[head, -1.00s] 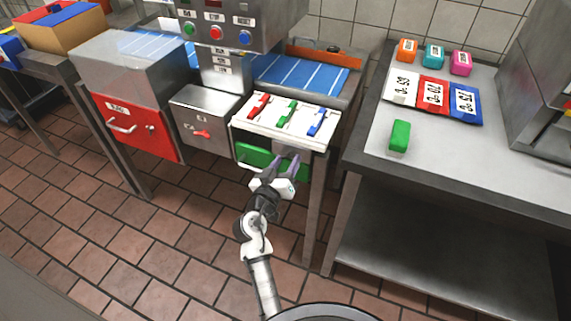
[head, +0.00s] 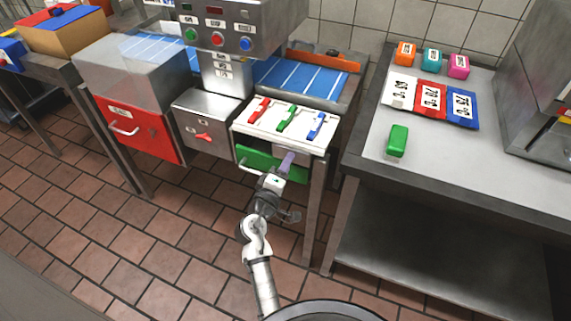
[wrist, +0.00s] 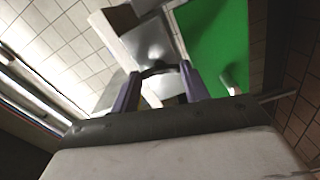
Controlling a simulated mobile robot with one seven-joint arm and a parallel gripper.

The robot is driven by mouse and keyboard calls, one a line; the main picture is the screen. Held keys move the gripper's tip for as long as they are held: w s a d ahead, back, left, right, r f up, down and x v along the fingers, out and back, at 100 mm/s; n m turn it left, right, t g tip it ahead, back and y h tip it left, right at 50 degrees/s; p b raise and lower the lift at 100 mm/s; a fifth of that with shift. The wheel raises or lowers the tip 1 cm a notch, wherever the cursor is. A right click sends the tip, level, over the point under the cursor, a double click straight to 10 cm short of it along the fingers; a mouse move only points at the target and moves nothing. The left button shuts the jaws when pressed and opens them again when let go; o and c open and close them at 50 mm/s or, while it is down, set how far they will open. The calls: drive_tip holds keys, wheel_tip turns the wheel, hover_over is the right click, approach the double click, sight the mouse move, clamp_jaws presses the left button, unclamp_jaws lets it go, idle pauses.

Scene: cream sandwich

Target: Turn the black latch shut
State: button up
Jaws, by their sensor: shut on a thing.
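My gripper (head: 287,160) is at the front of the green-fronted cabinet, close to the right part of the green panel (head: 258,158). In the wrist view, its two purple fingers (wrist: 159,80) are closed on a small dark piece, the black latch (wrist: 158,70), which lies across between the fingertips. The green panel also shows in the wrist view (wrist: 213,40), with a pale handle (wrist: 230,84) standing out from it. In the head view my gripper hides the latch, and its exact angle cannot be told.
The cabinet's white top (head: 270,138) carries red, green and blue levers. A red door (head: 135,128) and a metal box with a red knob (head: 203,136) are to the left. A table (head: 480,178) with a green block (head: 397,140) stands close on the right. The tiled floor in front is clear.

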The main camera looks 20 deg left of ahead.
drive_tip(key=shift+r+n+p, duration=0.1)
drive_tip(key=shift+n+p, duration=0.35)
drive_tip(key=shift+n, duration=0.65)
drive_tip(key=o, duration=1)
drive_tip(key=shift+s, duration=0.1)
